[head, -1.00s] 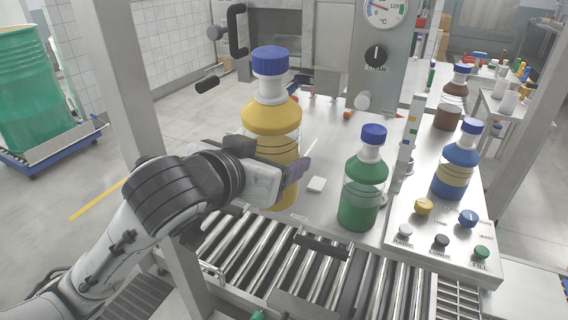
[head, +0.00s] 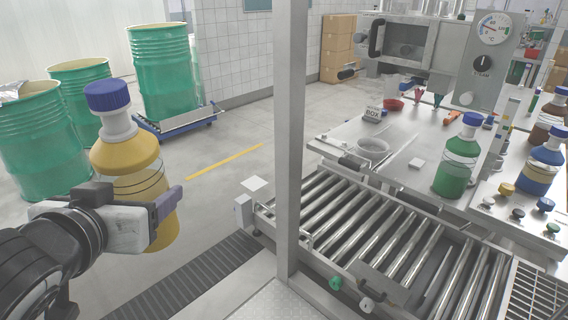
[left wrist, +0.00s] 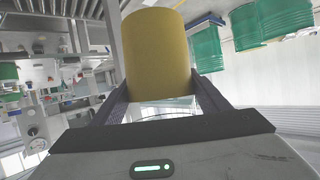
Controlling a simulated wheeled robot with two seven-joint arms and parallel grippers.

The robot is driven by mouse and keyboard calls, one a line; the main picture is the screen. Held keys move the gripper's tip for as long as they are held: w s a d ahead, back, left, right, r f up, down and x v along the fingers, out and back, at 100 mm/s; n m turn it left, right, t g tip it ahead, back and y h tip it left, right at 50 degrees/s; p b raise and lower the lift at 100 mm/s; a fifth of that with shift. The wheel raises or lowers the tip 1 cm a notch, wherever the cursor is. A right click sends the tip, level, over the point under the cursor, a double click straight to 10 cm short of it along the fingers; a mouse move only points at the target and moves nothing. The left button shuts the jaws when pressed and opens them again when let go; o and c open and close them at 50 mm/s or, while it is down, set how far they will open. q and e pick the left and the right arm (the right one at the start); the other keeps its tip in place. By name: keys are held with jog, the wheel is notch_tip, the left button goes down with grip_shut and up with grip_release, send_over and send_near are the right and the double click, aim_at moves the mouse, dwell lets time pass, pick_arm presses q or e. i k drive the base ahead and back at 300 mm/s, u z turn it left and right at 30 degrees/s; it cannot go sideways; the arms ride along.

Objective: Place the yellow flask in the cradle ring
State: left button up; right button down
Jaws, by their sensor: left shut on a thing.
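In the left wrist view the yellow flask (left wrist: 158,55) sits between the two fingers of the gripper (left wrist: 165,100). My right gripper is not in view.
A steel post (head: 291,140) stands between the flask and the table (head: 400,180). A roller conveyor (head: 365,235) runs along the table's front. A green flask (head: 456,165) stands right of the ring. Green drums (head: 163,75) stand behind the flask.

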aim_at(365, 154)
jog(key=z, duration=0.9)
jog(key=k, duration=0.1)
jog(key=u, duration=0.9)
jog(key=i, duration=1.15)
jog(key=z, duration=0.85)
